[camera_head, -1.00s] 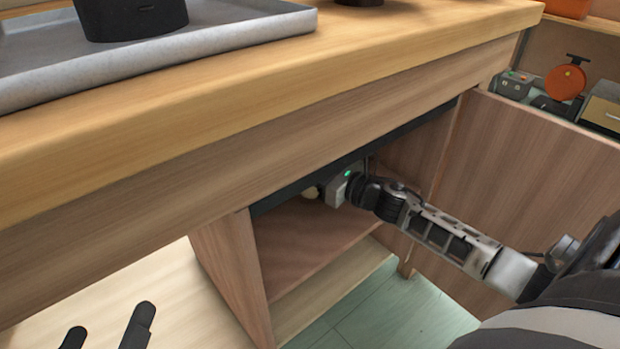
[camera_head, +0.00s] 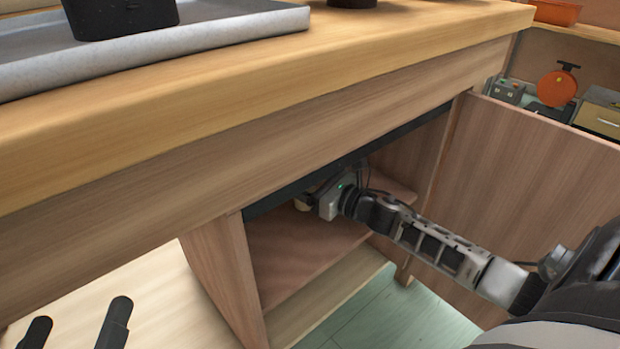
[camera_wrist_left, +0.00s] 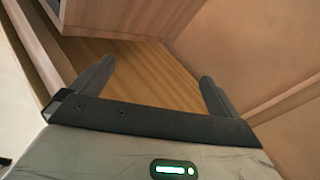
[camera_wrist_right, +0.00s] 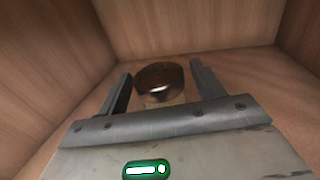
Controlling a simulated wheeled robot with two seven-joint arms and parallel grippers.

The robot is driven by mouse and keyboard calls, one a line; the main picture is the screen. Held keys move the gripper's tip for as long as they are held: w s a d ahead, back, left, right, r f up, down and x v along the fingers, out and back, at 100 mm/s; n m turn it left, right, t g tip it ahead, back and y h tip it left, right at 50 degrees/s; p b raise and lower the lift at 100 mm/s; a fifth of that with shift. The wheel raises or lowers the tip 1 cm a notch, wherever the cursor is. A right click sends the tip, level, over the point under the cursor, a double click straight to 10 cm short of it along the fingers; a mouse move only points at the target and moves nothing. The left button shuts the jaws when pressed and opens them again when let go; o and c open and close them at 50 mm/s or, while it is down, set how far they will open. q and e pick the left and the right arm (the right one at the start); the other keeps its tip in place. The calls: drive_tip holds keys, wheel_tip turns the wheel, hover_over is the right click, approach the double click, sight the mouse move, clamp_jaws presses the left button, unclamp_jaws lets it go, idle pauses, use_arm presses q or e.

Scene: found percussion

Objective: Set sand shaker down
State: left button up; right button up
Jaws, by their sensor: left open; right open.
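The sand shaker (camera_wrist_right: 160,82), a small pale jar with a shiny dark-brown lid, is between the open fingers of my right gripper (camera_wrist_right: 161,70) in the right wrist view. Its lower part is hidden behind the gripper body, so its contact with the shelf cannot be seen. In the head view my right gripper (camera_head: 318,203) is inside the open cabinet, just above the shelf (camera_head: 300,245), with only a pale bit of the shaker showing. My left gripper (camera_head: 80,312) is open and empty at the lower left; it also shows in the left wrist view (camera_wrist_left: 158,68).
The cabinet's side panel (camera_head: 225,270) and the countertop (camera_head: 300,75) frame the opening closely. A grey tray (camera_head: 230,30) with a black container (camera_head: 120,15) is on top. The front of the shelf is clear.

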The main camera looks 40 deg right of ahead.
sight(314, 183)
drive_tip(key=shift+s+r, duration=0.1)
drive_tip(key=p+v, duration=0.1)
drive_tip(key=v, duration=0.3)
drive_tip(key=shift+s+d, duration=0.1)
drive_tip(key=shift+s, duration=0.15)
drive_tip(key=p+v, duration=0.1)
drive_tip(key=v, duration=0.5)
drive_tip(key=shift+p, duration=0.3)
drive_tip(key=shift+s+d, duration=0.25)
drive_tip(key=shift+s, duration=0.35)
use_arm(q)
drive_tip(key=f+g, duration=0.1)
drive_tip(key=s+f+g+y, duration=0.1)
drive_tip(key=shift+s+f+n, duration=0.2)
drive_tip(key=shift+f+n, duration=0.15)
drive_tip(key=shift+n, duration=0.05)
drive_tip(key=shift+d+f, duration=0.1)
